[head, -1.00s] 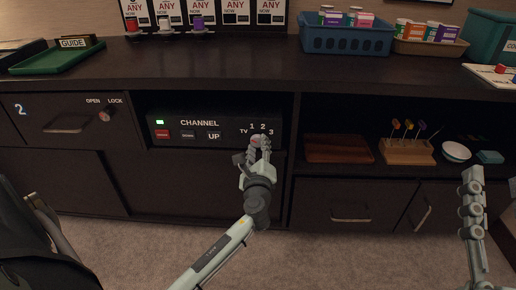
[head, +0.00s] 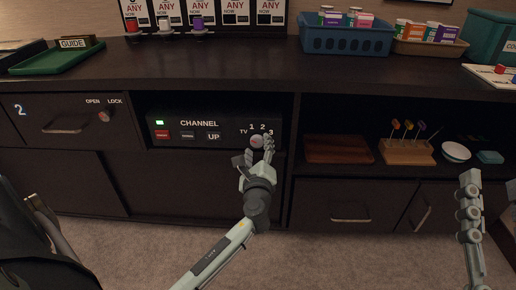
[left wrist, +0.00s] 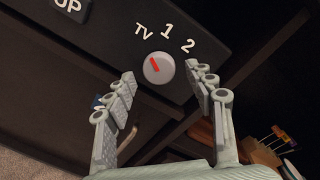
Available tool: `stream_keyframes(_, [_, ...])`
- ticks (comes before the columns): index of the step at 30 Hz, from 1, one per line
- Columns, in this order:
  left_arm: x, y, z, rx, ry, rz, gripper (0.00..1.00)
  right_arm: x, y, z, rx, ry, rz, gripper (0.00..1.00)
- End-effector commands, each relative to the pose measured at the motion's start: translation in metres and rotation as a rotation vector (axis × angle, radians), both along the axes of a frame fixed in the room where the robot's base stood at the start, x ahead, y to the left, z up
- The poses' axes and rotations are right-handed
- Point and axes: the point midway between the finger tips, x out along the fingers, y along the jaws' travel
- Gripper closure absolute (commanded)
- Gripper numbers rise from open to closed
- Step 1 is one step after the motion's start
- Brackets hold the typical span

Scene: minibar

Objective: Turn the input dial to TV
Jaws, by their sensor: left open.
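The input dial (head: 256,141) is a round grey knob on the right of the black channel box (head: 225,123). It also shows in the left wrist view (left wrist: 159,69), with labels TV, 1 and 2 above it. Its red mark points up-left, roughly toward TV. My right gripper (head: 471,188) is at the far right, seen side-on.
The box sits in a cabinet recess under the dark counter (head: 240,68). UP and other buttons (head: 187,135) lie left of the dial. The right shelf holds a wooden board (head: 338,149), a pick holder (head: 407,152) and a white bowl (head: 456,152). Carpet lies clear below.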

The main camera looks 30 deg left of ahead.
Motion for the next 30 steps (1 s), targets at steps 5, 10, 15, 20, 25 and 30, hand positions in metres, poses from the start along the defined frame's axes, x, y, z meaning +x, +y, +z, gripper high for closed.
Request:
stream_keyframes(5, [-0.026,-0.018,-0.001,-0.002,0.003,-0.001,0.45,0.000,0.000,0.001,0.002,-0.002,-0.002,0.60])
stream_keyframes(10, [-0.057,-0.038,0.000,-0.004,0.004,-0.001,0.45,0.001,0.000,0.001,0.003,-0.003,-0.001,0.60])
stream_keyframes(15, [-0.081,-0.055,0.002,-0.003,0.004,-0.001,0.45,0.001,0.000,0.001,0.004,-0.004,-0.002,0.60])
stream_keyframes(20, [-0.093,-0.063,0.003,-0.002,0.002,0.000,0.45,0.001,0.000,0.001,0.004,-0.004,-0.002,0.60])
stream_keyframes(25, [-0.096,-0.064,0.003,-0.002,0.001,0.001,0.45,0.001,0.000,0.002,0.004,-0.004,-0.002,0.60])
stream_keyframes(30, [-0.096,-0.064,0.004,-0.002,0.001,0.001,0.45,0.001,0.000,0.002,0.004,-0.005,-0.002,0.60])
